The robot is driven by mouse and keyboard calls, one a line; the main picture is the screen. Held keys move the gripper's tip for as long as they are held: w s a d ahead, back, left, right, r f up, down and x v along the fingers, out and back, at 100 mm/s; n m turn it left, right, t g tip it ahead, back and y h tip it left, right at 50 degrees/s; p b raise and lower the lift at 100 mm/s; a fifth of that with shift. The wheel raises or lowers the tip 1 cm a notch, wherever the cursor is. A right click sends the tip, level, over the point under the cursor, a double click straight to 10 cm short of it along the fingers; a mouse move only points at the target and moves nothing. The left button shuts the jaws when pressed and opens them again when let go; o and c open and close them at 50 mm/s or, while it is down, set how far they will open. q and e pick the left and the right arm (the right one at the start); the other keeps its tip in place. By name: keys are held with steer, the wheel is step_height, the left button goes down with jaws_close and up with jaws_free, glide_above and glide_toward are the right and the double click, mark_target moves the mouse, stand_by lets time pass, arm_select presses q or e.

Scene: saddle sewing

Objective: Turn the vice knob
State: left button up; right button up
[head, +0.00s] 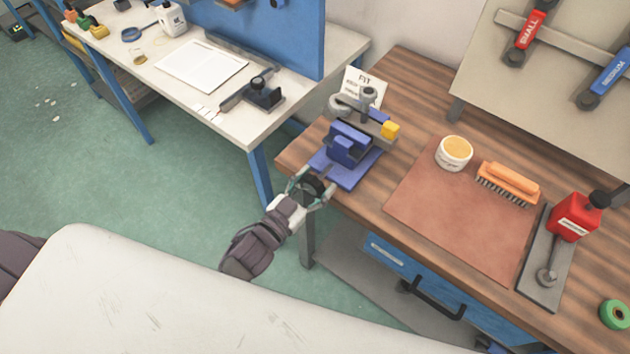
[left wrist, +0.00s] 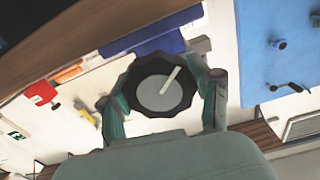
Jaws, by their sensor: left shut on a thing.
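The blue vice (head: 347,150) stands on the near left corner of the wooden workbench. Its round black knob (head: 312,186) sticks out from the vice's front, toward me. My left gripper (head: 311,189) is shut around the knob, with one finger on each side. In the left wrist view the faceted black knob (left wrist: 135,80) has a grey face with a pale line slanting up to the right, and it sits between the fingers of my left gripper (left wrist: 160,92). My right gripper is not in view.
A leather sheet (head: 450,225) on the workbench (head: 410,95) carries a round tub (head: 454,153) and an orange brush (head: 508,183). A white-topped table (head: 130,60) is at the back left. Green floor lies open at left.

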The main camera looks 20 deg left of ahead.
arm_select(q)
steer(key=shift+c, duration=0.4)
steer(key=shift+m, duration=0.7)
steer(key=o, duration=1.2)
steer(key=shift+c, duration=0.2)
steer(key=v, duration=1.2)
